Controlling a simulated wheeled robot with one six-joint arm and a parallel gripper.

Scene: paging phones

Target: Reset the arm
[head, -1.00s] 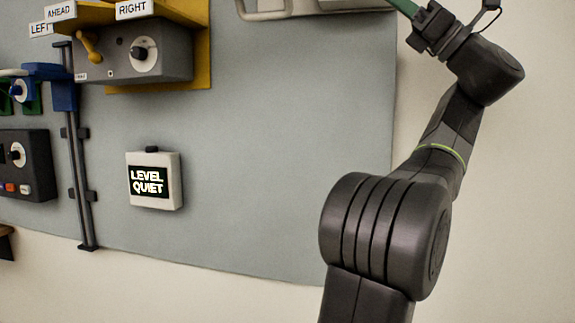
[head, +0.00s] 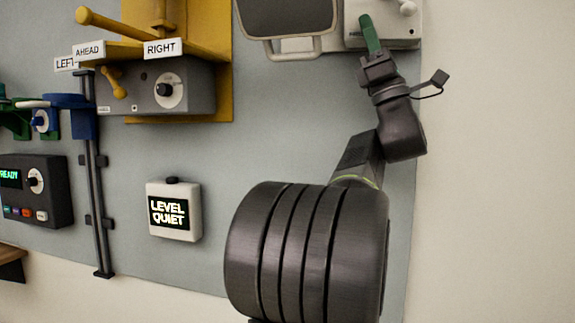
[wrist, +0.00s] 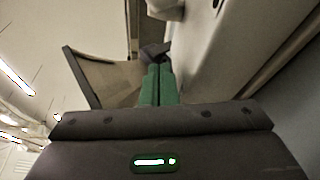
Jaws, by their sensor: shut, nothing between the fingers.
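My gripper (head: 370,35) is at the upper right in the head view, its green fingers pointing up. The fingers are together and hold nothing. It is in front of or close to a light box with a white knob (head: 407,8) at the top; I cannot tell whether they touch. In the wrist view the two green fingers (wrist: 158,85) lie side by side, shut. My dark arm rises from the lower middle to the upper right.
A grey-blue wall panel holds a "LEVEL QUIET" box (head: 174,211), a grey unit with a dial (head: 171,90) under a yellow mount (head: 215,60), a dark "READY" unit (head: 36,190) and a dark screen with a light handle (head: 287,18). Plain wall lies right of the panel.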

